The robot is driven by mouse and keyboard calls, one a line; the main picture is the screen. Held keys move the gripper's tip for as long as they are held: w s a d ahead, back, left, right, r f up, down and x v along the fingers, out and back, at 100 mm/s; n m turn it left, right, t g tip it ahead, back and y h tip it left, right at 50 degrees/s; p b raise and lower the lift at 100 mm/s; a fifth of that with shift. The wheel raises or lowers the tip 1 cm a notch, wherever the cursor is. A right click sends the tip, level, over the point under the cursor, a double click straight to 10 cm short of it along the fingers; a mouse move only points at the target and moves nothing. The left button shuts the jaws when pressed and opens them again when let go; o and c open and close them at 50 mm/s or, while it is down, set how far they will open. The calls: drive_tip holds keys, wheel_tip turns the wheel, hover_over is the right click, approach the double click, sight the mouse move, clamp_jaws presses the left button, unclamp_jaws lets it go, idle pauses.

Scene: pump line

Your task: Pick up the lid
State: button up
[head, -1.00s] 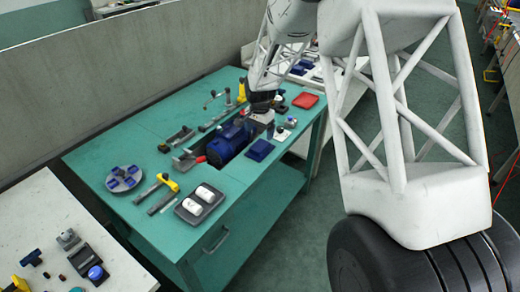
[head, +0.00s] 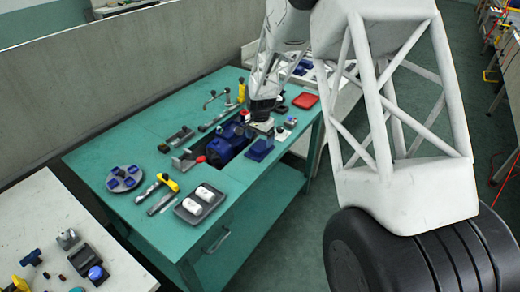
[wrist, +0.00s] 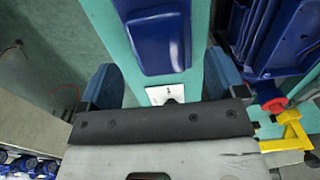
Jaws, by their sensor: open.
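The lid looks to be the dark blue, rounded rectangular piece (head: 259,149) lying on the teal bench near its front edge, right of the blue pump (head: 225,146). In the wrist view the blue lid (wrist: 160,40) lies at the top centre, ahead of my gripper. My gripper (wrist: 163,85) is open, with its two blue fingers apart and nothing held. A small white plate with a dark mark (wrist: 165,95) shows between the fingers. In the head view my gripper (head: 262,108) is above the pump's right end, behind the lid, and its fingertips are hard to make out.
The pump's blue ribbed body (wrist: 285,35) and a red and yellow valve part (wrist: 275,105) are right of my gripper. A red tray (head: 305,100) is at the back right. A grey tray with white pieces (head: 201,203) and a round grey plate (head: 125,179) stand left.

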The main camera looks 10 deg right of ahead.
drive_tip(key=shift+f, duration=2.2)
drive_tip(key=c, duration=1.1)
drive_tip(key=shift+r, duration=0.95)
drive_tip(key=shift+s+r, duration=0.2)
drive_tip(key=shift+r, duration=0.7)
drive_tip(key=s+r, duration=0.1)
drive_tip(key=s, duration=1.4)
drive_tip(key=shift+s+d+r, duration=0.2)
drive_tip(key=shift+s+d, duration=0.1)
drive_tip(key=shift+d, duration=0.1)
drive_tip(key=shift+w, duration=0.1)
approach(260, 145)
drive_tip(key=a, duration=0.1)
drive_tip(key=a+f, duration=0.1)
drive_tip(key=a, duration=0.2)
drive_tip(key=shift+s+f, duration=0.2)
drive_tip(key=shift+f, duration=0.1)
drive_tip(key=w+a+r, duration=0.2)
drive_tip(key=w+a, duration=0.1)
drive_tip(key=w, duration=0.4)
drive_tip(key=w+a+r, duration=0.2)
drive_tip(key=w+a, duration=0.1)
drive_tip(key=w, duration=0.4)
drive_tip(key=shift+w+a+r, duration=0.15)
drive_tip(key=shift+w+a, duration=0.1)
drive_tip(key=shift+w, duration=0.05)
